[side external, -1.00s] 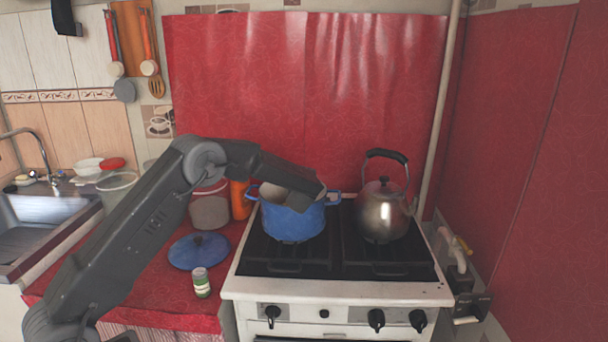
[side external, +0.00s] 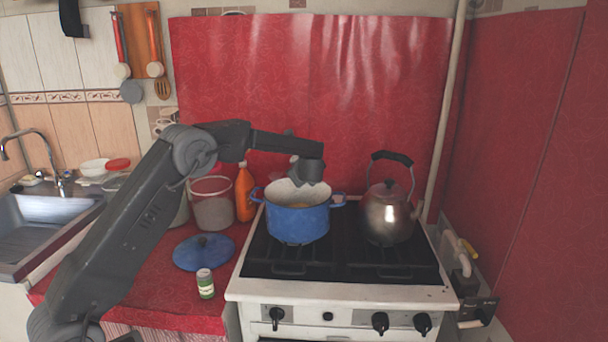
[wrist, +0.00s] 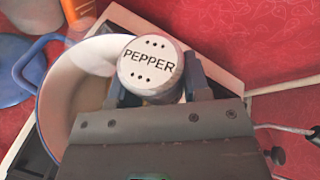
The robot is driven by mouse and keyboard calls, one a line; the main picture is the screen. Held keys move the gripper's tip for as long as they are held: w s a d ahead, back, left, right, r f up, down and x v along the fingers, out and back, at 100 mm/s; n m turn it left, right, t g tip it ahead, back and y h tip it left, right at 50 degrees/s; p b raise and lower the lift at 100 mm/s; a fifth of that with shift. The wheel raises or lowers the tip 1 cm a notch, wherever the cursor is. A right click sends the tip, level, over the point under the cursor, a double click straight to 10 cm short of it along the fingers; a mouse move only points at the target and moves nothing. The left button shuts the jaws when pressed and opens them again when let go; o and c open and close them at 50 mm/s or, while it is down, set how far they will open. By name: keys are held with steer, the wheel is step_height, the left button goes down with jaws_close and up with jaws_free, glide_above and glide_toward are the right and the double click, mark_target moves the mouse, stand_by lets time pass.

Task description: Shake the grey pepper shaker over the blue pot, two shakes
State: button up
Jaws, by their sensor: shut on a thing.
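My gripper (side external: 308,172) is above the rear right part of the blue pot (side external: 298,222), which stands on the left side of the stove. In the wrist view my gripper (wrist: 155,82) is shut on the grey pepper shaker (wrist: 152,68), one finger on each side. Its pale round cap, marked PEPPER with small holes, faces the wrist camera. The shaker's lower part is hidden. The pot (wrist: 90,65) is open, with its rim behind and left of the shaker. In the side view I cannot clearly make out the shaker.
A steel kettle (side external: 388,218) stands on the right burners. Left of the stove are a blue lid (side external: 204,252), a small green-labelled jar (side external: 205,284), an orange bottle (side external: 245,192) and a pail (side external: 212,208). A red-covered wall (side external: 310,90) rises behind.

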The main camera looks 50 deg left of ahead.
steer(key=shift+r, duration=0.2)
stand_by(0.3)
steer(key=shift+r+m+g, duration=0.65)
steer(key=shift+m+g, duration=0.05)
steer(key=shift+m, duration=0.3)
steer(key=shift+r+m+g+y, duration=0.4)
steer(key=shift+r+m+g, duration=0.4)
steer(key=shift+m, duration=0.3)
